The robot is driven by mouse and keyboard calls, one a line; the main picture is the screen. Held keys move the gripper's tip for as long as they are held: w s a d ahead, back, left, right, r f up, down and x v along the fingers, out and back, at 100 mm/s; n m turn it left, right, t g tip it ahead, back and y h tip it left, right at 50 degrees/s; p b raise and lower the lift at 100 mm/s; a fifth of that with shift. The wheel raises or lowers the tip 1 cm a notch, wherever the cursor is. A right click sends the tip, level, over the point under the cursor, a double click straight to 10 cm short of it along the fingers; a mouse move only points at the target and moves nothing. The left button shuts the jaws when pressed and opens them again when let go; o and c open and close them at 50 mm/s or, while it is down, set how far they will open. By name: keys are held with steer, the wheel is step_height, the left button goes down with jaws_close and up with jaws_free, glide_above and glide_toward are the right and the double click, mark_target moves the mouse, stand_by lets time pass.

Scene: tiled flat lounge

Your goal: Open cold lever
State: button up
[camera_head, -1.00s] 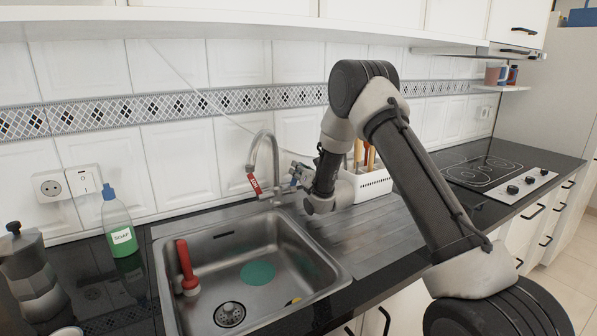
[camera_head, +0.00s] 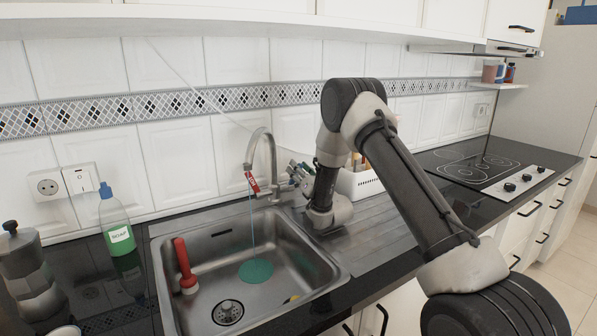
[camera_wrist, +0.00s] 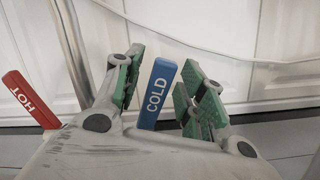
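The blue cold lever (camera_wrist: 157,93), marked COLD, stands upright between the green-padded fingers of my gripper (camera_wrist: 163,72) in the wrist view. The fingers are spread on both sides of it, with a gap visible on the left. In the head view my gripper (camera_head: 297,175) is just right of the faucet (camera_head: 271,160), and the cold lever is mostly hidden there. The red hot lever (camera_wrist: 28,98) leans to the left in the wrist view. A thin stream of water (camera_head: 252,225) falls from the spout into the sink.
The steel sink (camera_head: 215,240) holds a red plunger (camera_head: 183,258) and a green disc (camera_head: 256,271). A soap bottle (camera_head: 117,225) and a moka pot (camera_head: 31,275) stand to the left. The drainboard (camera_head: 370,235) is clear.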

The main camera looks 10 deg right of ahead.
steer(key=r+v, duration=0.1)
steer(key=v, duration=1)
steer(key=r+v, duration=0.1)
steer(key=v, duration=0.4)
steer(key=shift+s+d+r, duration=0.2)
steer(key=shift+s, duration=0.45)
